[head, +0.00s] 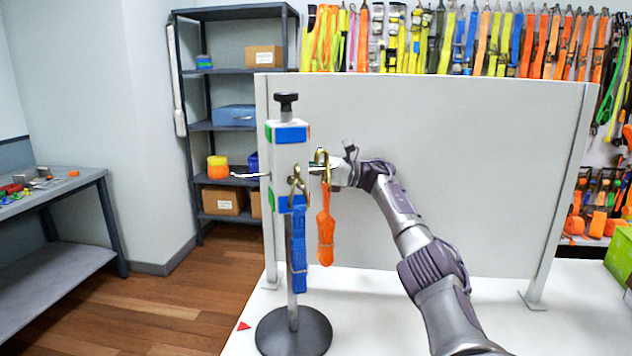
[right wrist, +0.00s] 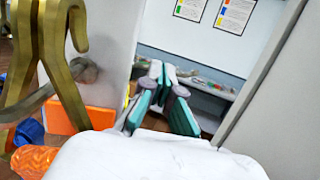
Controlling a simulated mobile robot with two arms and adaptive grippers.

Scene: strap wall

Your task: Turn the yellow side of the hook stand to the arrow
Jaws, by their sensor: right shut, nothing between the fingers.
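The hook stand (head: 290,160) is a white block on a grey pole with a round dark base (head: 293,332) and a black knob on top. Blue patches face me in the head view, with green on its left edge and orange on its right edge. No yellow patch shows. A blue strap (head: 300,250) and an orange strap (head: 325,235) hang from brass hooks. The red arrow (head: 243,326) lies on the table left of the base. My right gripper (head: 338,172) is just right of the block, partly behind the orange strap's hook. Its fingers (right wrist: 160,100) are shut and empty.
A white panel (head: 450,170) stands close behind the stand and my right arm. A bare hook (head: 250,175) sticks out left of the block. The white table is clear right of the base. A green box (head: 620,256) is at the far right.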

